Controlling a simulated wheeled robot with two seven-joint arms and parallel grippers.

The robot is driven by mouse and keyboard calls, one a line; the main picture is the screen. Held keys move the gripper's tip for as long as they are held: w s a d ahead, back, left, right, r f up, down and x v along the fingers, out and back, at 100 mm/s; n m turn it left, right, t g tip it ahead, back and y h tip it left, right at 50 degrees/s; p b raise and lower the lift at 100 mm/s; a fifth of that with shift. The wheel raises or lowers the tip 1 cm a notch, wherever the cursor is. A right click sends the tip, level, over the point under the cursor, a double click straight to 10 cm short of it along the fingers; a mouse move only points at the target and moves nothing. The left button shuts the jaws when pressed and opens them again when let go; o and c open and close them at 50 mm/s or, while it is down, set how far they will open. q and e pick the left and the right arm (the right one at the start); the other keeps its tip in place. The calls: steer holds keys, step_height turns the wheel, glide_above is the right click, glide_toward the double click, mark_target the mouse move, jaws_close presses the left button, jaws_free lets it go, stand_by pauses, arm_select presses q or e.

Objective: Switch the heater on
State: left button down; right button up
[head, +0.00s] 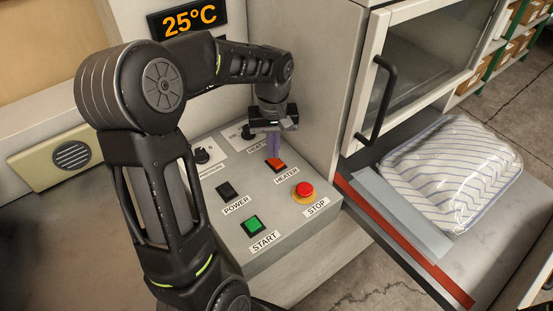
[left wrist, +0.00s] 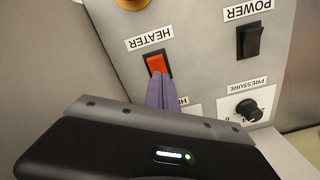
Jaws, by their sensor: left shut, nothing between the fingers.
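The heater switch (head: 277,165) is a red-orange rocker on the sloped grey control panel (head: 213,178), with a HEATER label below it. In the left wrist view the heater switch (left wrist: 157,62) shows just beyond my fingertips. My left gripper (head: 272,156) is shut and empty, its purple fingers pointing down at the switch. In the left wrist view the tips of my left gripper (left wrist: 158,78) are at the switch's edge; I cannot tell whether they press it. The display (head: 188,19) reads 25°C in orange. My right gripper is not in view.
Near the heater switch are a black power switch (head: 228,191), a green start button (head: 253,227), a red stop button (head: 303,191) and a pressure knob (head: 202,155). A bagged striped pillow (head: 455,170) lies at the right, below a cabinet door with a black handle (head: 378,98).

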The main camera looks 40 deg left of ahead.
arm_select(q)
steer(key=shift+r+p, duration=2)
steer(key=shift+r, duration=0.95)
